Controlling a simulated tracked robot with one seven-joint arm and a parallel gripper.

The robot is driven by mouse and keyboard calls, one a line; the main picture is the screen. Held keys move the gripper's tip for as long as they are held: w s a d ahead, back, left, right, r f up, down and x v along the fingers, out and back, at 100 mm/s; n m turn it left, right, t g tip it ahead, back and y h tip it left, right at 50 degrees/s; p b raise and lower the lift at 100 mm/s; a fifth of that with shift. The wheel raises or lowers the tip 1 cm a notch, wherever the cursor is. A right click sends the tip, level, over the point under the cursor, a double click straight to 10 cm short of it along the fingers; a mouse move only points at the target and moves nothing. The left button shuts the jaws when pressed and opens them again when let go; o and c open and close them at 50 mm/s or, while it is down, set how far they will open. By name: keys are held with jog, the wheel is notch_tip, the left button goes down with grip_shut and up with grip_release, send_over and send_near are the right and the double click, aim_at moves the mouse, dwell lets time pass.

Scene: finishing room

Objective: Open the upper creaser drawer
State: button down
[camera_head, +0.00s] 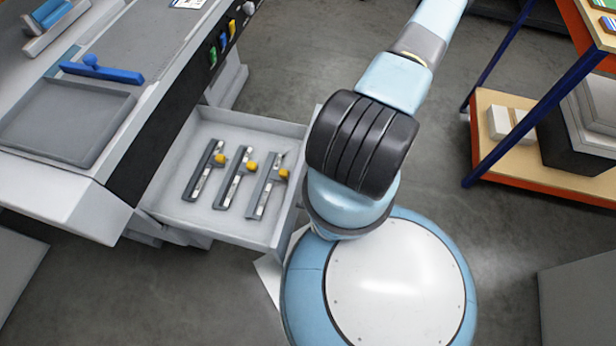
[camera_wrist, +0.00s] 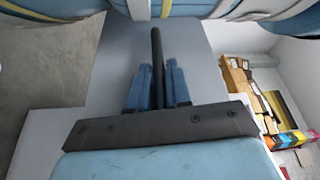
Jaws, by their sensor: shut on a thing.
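The creaser (camera_head: 130,60) is a light grey machine at the left of the head view. Its drawer (camera_head: 235,228) stands pulled well out, showing a pale interior with three dark tools (camera_head: 235,185) with yellow knobs lying side by side. In the wrist view my gripper (camera_wrist: 158,68) has its two blue fingers on either side of a dark bar handle (camera_wrist: 156,45) and is shut on it. The grey drawer front (camera_wrist: 110,65) fills the view behind the fingers. In the head view my arm hides the gripper and handle.
A shelf rack (camera_head: 500,140) with blue posts and boxes stands at the right. A grey block (camera_head: 585,300) is at the lower right.

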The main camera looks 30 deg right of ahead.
jog(key=shift+d+f, duration=0.2)
jog(key=shift+d, duration=0.05)
jog(key=c, duration=1.1)
grip_release()
jog(key=shift+r, duration=0.1)
jog(key=shift+c, duration=0.2)
